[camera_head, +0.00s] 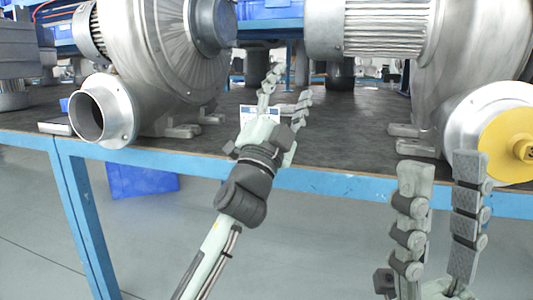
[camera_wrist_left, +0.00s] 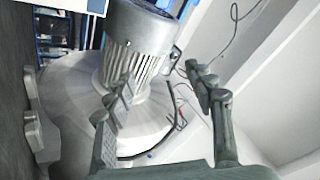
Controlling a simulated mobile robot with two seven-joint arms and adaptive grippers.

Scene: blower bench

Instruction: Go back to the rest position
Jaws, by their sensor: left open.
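My left gripper (camera_head: 286,86) is over the dark bench top (camera_head: 345,133), in the gap between two grey metal blowers. Its fingers point away from me and are apart, with nothing held between them. In the left wrist view the same gripper (camera_wrist_left: 163,78) shows its two fingers spread, with a blower's ribbed motor (camera_wrist_left: 137,45) behind them. My right gripper (camera_head: 443,166) is at the lower right, in front of the bench's edge. Its two fingers point up and stand apart, with nothing between them.
The left blower (camera_head: 168,55) has an open round pipe mouth (camera_head: 90,116). The right blower (camera_head: 480,45) has a yellow disc (camera_head: 505,146) on its outlet. A blue rail (camera_head: 330,184) runs along the bench's front. A blue bin (camera_head: 142,180) is below. Floor in front looks clear.

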